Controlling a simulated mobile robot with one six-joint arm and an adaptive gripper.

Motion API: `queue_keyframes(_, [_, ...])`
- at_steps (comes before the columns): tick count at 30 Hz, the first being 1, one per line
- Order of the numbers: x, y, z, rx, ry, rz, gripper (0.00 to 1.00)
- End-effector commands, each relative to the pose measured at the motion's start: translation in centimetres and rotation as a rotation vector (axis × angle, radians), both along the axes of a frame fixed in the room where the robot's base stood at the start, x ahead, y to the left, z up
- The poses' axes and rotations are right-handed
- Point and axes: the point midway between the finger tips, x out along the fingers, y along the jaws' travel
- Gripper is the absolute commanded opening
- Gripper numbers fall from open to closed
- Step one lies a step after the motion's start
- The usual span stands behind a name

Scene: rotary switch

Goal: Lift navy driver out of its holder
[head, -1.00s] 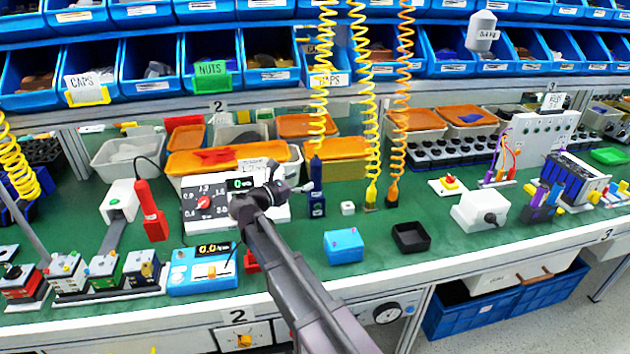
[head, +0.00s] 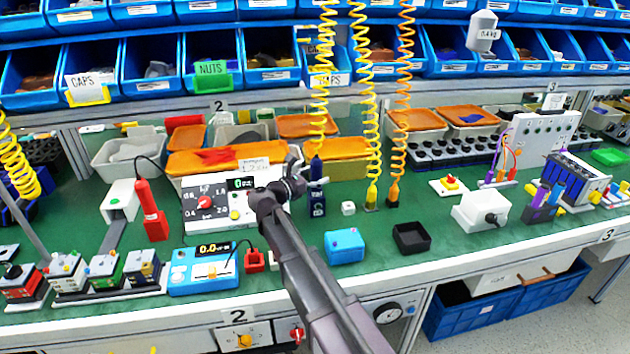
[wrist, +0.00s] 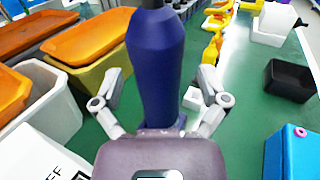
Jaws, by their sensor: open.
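The navy driver (head: 316,170) hangs upright under a yellow coiled cord, with its lower part at a dark blue holder (head: 318,208) on the green bench. In the wrist view the thick navy body of the driver (wrist: 155,60) stands between my fingers. My gripper (head: 307,168) is open at the driver, with one finger on each side of it; its fingers also show in the wrist view (wrist: 158,92). Gaps show between the fingers and the driver's body.
A control box with a red dial (head: 205,201) stands left of the holder. A small white cube (head: 348,208), a blue box (head: 344,246) and a black tray (head: 411,238) are to the right. Yellow (head: 372,192) and orange (head: 394,190) drivers hang close by on coils.

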Motion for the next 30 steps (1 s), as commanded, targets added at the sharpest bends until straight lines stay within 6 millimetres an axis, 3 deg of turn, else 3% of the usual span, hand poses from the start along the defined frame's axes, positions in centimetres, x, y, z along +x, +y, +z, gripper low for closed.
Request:
queue_keyframes(5, [0.0,-0.03,0.0,0.0,0.0,0.0,0.93])
queue_keyframes(12, [0.0,-0.06,0.0,0.0,0.0,-0.001,0.22])
queue_keyframes(14, [0.01,-0.06,0.0,0.0,0.0,-0.001,0.04])
queue_keyframes(15, [0.01,-0.08,0.0,0.0,0.0,-0.001,0.0])
queue_keyframes(30, [0.03,-0.16,0.55,-0.002,-0.001,-0.002,0.0])
